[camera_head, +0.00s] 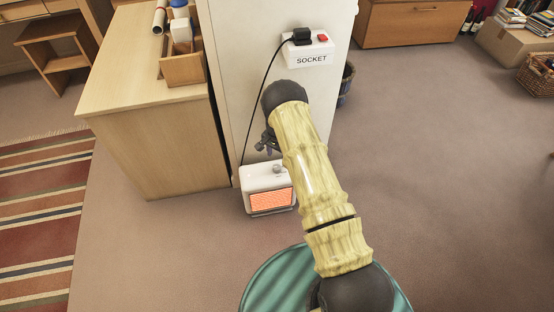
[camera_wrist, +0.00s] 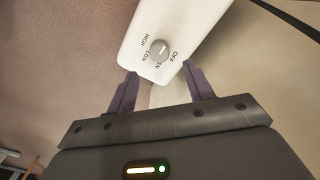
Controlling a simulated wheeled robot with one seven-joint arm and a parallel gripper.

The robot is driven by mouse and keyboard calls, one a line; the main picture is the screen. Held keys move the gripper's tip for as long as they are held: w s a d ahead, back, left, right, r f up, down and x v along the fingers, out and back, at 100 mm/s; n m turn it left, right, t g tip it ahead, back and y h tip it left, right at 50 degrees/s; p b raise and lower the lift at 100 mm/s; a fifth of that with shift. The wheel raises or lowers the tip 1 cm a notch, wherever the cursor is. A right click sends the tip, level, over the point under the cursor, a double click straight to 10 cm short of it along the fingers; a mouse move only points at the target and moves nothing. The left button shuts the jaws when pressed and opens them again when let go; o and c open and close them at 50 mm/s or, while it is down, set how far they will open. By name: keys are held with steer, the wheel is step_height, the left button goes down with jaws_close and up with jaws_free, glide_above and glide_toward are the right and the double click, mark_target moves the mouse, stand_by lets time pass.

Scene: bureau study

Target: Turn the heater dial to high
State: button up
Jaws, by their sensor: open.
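The heater (camera_head: 256,178) is a small white box on the floor with a glowing orange grille, at the foot of the pale wall panel. Its round grey dial (camera_wrist: 159,49) sits on the white top, with HIGH, LOW and OFF lettered around it and one more label partly unclear. The dial also shows small in the head view (camera_head: 277,169). I cannot clearly tell which label its mark faces. My gripper (camera_wrist: 160,68) is open and empty, its two dark fingers reaching toward the dial from either side, short of it in the picture. It is above the heater in the head view (camera_head: 267,141).
A white socket box (camera_head: 309,50) with a black plug and red switch is on the panel above. A black cord (camera_head: 262,90) runs down to the heater. A wooden desk (camera_head: 155,135) stands close on the left.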

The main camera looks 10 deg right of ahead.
step_height(320, 180, up, 10)
steer(key=p, duration=0.2)
steer(key=shift+r+p, duration=0.2)
steer(key=shift+p, duration=0.1)
steer(key=s+r+n+t, duration=0.1)
steer(key=s+r+n, duration=0.1)
steer(key=s+r, duration=0.45)
steer(key=s+r+n, duration=0.2)
steer(key=s+r, duration=0.2)
steer(key=r, duration=0.6)
steer(key=s+r+n+t, duration=0.1)
steer(key=s+r+n, duration=0.3)
steer(key=s, duration=0.6)
steer(key=s+r+n+t, duration=0.1)
steer(key=s+r, duration=0.5)
steer(key=s, duration=0.4)
step_height(320, 180, up, 33)
steer(key=p, duration=3.4)
steer(key=shift+w, duration=0.35)
